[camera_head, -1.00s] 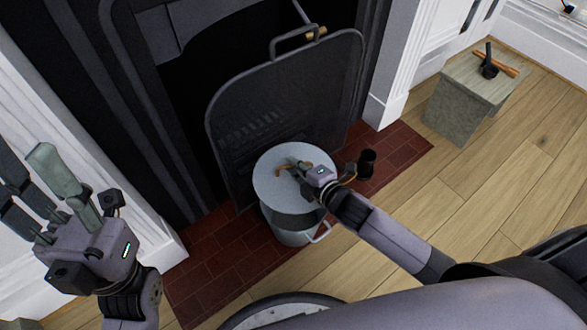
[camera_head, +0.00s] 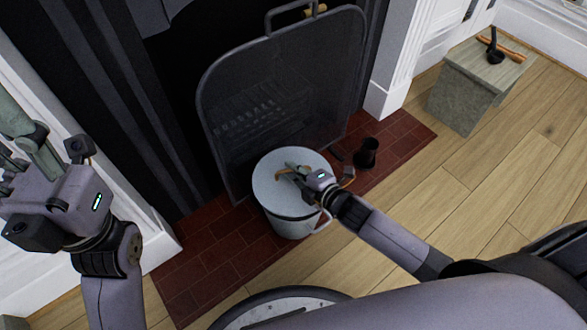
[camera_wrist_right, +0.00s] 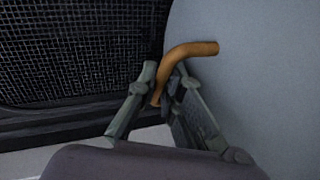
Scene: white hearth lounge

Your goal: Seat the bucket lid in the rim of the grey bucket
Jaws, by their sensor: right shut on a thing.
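The pale grey bucket lid (camera_head: 268,190) has an orange-brown bar handle (camera_head: 282,174). It lies about level over the mouth of the grey bucket (camera_head: 290,226), right at its rim. A dark strip shows under its near edge, and I cannot tell whether it sits fully in the rim. My right gripper (camera_head: 300,170) is shut on the lid's handle. In the right wrist view the fingers (camera_wrist_right: 165,100) close around the handle (camera_wrist_right: 190,50), with the lid (camera_wrist_right: 250,80) to the right. My left gripper (camera_head: 22,145) is raised at the left, fingers apart, partly cut off by the frame.
A black mesh fire screen (camera_head: 290,90) stands close behind the bucket. The bucket stands on red hearth tiles (camera_head: 215,262). A dark cup-like vessel (camera_head: 366,153) stands right of it. A grey stool (camera_head: 470,95) holds small items. The wooden floor (camera_head: 480,190) is clear.

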